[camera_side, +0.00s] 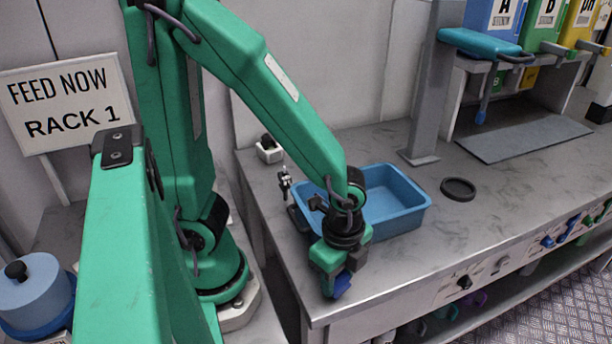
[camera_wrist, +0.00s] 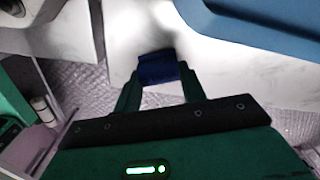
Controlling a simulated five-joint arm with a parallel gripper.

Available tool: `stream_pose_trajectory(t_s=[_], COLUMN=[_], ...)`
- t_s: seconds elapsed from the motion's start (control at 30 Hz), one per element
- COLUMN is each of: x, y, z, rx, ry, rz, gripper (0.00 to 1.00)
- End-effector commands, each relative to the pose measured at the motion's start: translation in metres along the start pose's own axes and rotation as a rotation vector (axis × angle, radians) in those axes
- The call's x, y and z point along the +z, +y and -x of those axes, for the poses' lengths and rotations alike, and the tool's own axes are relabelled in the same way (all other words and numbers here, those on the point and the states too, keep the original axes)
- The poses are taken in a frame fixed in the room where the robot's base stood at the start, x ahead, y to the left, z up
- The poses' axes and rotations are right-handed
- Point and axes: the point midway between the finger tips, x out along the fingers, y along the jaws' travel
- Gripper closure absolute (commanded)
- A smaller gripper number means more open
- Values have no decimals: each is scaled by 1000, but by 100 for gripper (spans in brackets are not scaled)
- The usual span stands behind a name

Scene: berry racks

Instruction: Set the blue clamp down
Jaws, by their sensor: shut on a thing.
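My gripper (camera_side: 329,279) is low over the front left corner of the metal bench (camera_side: 470,230), in front of the blue tray. It is shut on the blue clamp (camera_side: 342,284), which shows as a small dark blue piece at the fingertips. In the wrist view the blue clamp (camera_wrist: 157,67) sits between the two green fingers of my gripper (camera_wrist: 158,82), with pale bench top behind it. I cannot tell whether the clamp touches the bench.
A blue tray (camera_side: 412,215) stands just behind my gripper. A black ring (camera_side: 458,189) lies to its right. A small black fixture (camera_side: 285,184) stands to its left. The bench's front edge is close, with colored clamps (camera_side: 563,239) along it at right.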

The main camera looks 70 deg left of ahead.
Motion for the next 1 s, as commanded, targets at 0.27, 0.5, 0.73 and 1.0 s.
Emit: stream_pose_trajectory(t_s=[0.27, 0.5, 0.73, 1.0], x=[0, 0, -1, 0], y=[0, 0, -1, 0], z=[0, 1, 9, 34], rx=[0, -1, -2, -4], ry=[0, 1, 3, 5], rz=[0, 0, 0, 0], gripper=[38, 38, 38, 38])
